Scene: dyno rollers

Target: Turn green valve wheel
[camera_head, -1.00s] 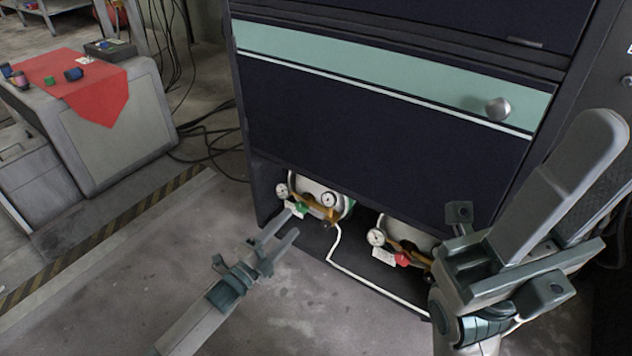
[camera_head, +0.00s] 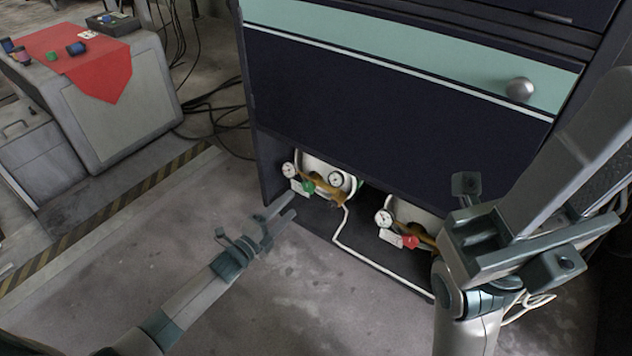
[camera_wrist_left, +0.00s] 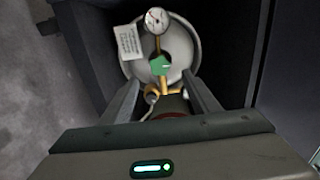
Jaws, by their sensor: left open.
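The green valve wheel (camera_head: 308,187) sits on brass fittings at the front of the left white tank, in the low opening of the dark cabinet. In the left wrist view the green wheel (camera_wrist_left: 160,65) shows ahead, between and beyond the fingers. My left gripper (camera_head: 291,205) is open, just short of the wheel and pointing at it; its fingers also frame the wrist view (camera_wrist_left: 160,88). No contact with the wheel shows. My right gripper (camera_head: 610,150) is large at the right edge, away from the wheel; its fingertips are cut off.
Gauges (camera_head: 336,180) and a paper tag (camera_head: 301,188) crowd the green wheel. A red valve wheel (camera_head: 410,242) is on the right tank. The cabinet front (camera_head: 390,130) overhangs the opening. A grey cabinet with red cloth (camera_head: 100,75) stands left. The floor in front is clear.

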